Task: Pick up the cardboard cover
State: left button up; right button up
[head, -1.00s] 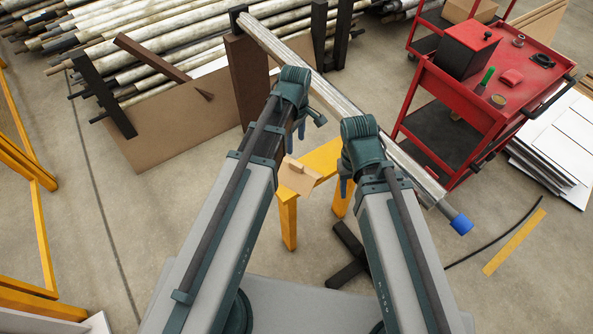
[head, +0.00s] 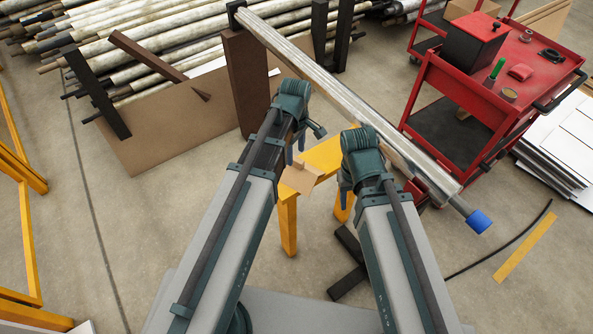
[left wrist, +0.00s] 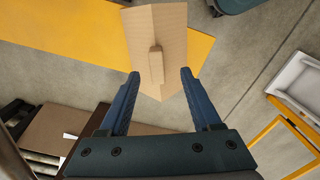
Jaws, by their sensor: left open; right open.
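The cardboard cover (head: 299,177) is a small tan piece with a raised block on top. In the head view it shows between my two arms, at the edge of the yellow stand. In the left wrist view the cover (left wrist: 170,40) extends past the edge of the yellow surface, with its near corner between my fingertips. My left gripper (left wrist: 160,75) is open, with a finger on each side of that corner; contact is not clear. In the head view my left gripper (head: 302,145) is partly hidden by its wrist. My right gripper (head: 344,192) is open, right of the cover.
The yellow stand (head: 324,156) is under the cover. A long silvery roller (head: 330,90) with a blue end crosses behind my arms. A red cart (head: 460,90) stands at the right, and stacked rollers (head: 150,40) lie at the back left.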

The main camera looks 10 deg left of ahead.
aim_at(297, 159)
pick_arm(q)
jog(key=f+b, duration=0.5)
jog(key=shift+w+d+f, duration=0.1)
jog(key=shift+w+f, duration=0.05)
jog(key=shift+w, duration=0.05)
grip_shut()
dwell(0.3)
